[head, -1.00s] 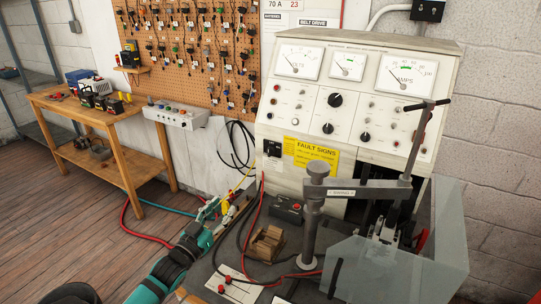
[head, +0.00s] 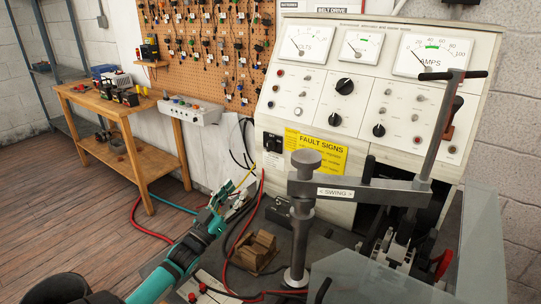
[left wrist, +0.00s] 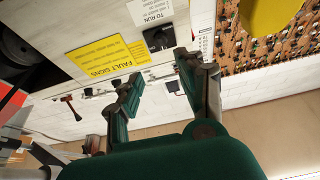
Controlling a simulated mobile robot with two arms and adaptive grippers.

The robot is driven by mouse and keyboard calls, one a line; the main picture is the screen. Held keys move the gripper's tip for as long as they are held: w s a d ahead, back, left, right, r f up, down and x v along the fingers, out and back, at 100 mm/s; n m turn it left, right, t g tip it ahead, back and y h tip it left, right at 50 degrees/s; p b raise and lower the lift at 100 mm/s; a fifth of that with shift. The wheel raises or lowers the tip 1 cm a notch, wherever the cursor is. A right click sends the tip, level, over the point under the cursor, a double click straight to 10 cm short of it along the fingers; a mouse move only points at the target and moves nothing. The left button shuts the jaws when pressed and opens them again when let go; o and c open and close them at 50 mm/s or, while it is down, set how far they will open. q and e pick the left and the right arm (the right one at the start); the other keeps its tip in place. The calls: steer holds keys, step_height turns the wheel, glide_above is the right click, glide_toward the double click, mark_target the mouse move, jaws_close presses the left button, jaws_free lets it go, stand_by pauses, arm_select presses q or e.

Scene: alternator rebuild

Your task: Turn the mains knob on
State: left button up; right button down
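A black switch knob (head: 272,143) sits at the lower left of the white test bench's front (head: 375,147), left of the yellow fault signs label. I cannot read whether it is marked mains. In the left wrist view the black knob (left wrist: 158,38) shows ahead, beside a white "TO RUN" label, between the fingertips in the picture but apart from them. Its setting is too small to tell. My left gripper (head: 224,192) is low, in front of and left of the knob. In the left wrist view the left gripper (left wrist: 159,70) is open and empty. My right gripper is not in view.
A grey swing arm on a post (head: 300,225) and a clear guard (head: 482,245) stand at the right. A wooden block (head: 255,250) and red and black cables lie on the bench top. A wooden table (head: 125,112) and grey control box (head: 190,110) are at the left.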

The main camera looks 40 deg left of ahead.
mark_target(267, 147)
arm_select(q)
steer(key=p+x, duration=0.1)
steer(key=x, duration=0.9)
steer(key=p+x, duration=0.1)
steer(key=x, duration=0.4)
steer(key=shift+w+a+r+p, duration=0.15)
steer(key=shift+r+p, duration=0.15)
steer(key=shift+r, duration=0.2)
steer(key=shift+w+r, duration=0.1)
steer(key=shift+w, duration=0.35)
jaws_close()
